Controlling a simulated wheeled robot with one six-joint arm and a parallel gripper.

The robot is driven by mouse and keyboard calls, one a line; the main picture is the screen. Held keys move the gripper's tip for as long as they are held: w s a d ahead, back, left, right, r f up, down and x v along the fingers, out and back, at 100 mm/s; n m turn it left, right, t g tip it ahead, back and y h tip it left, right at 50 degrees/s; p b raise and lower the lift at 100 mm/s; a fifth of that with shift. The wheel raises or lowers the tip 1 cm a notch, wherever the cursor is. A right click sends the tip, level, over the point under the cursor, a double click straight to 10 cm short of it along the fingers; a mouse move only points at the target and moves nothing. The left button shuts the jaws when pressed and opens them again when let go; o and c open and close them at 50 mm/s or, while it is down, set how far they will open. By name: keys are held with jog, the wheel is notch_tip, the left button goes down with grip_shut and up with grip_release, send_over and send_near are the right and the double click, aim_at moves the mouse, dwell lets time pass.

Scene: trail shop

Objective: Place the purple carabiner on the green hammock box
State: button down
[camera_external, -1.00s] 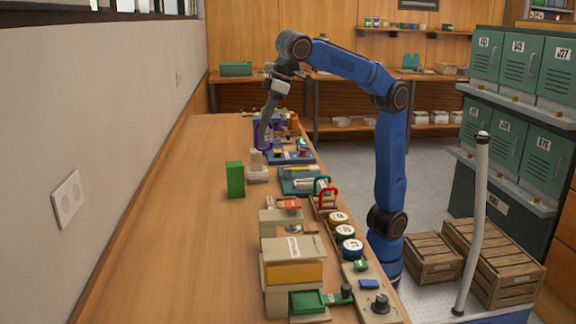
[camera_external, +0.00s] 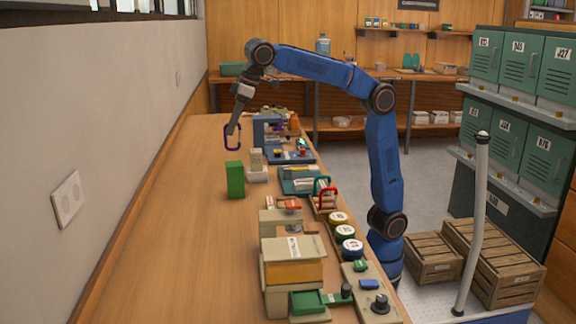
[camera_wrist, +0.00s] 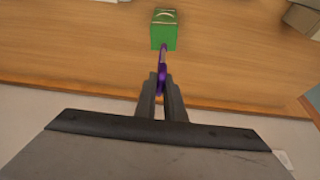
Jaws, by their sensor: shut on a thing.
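The purple carabiner (camera_external: 225,138) hangs from my gripper (camera_external: 232,128), above the bench top. In the wrist view my gripper (camera_wrist: 161,88) is shut on the purple carabiner (camera_wrist: 163,57), seen nearly edge-on between the fingers. The green hammock box (camera_external: 235,180) stands upright on the wooden bench, below the carabiner in the outside view. It also shows in the wrist view (camera_wrist: 163,36), just beyond the carabiner's far end, with a light curved mark on its top. The carabiner appears apart from the box.
A pale stepped block (camera_external: 257,170) stands just right of the green box. A blue device (camera_external: 268,132), a teal tray (camera_external: 298,182) and a beige drawer unit (camera_external: 292,262) line the bench's right side. The bench's left side (camera_external: 170,220) is clear, bordered by the wall.

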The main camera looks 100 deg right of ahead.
jog(key=shift+f, duration=2.2)
jog(key=shift+f, duration=0.15)
jog(key=c, duration=1.8)
grip_release()
jog(key=shift+c, duration=0.2)
jog(key=v, duration=1.2)
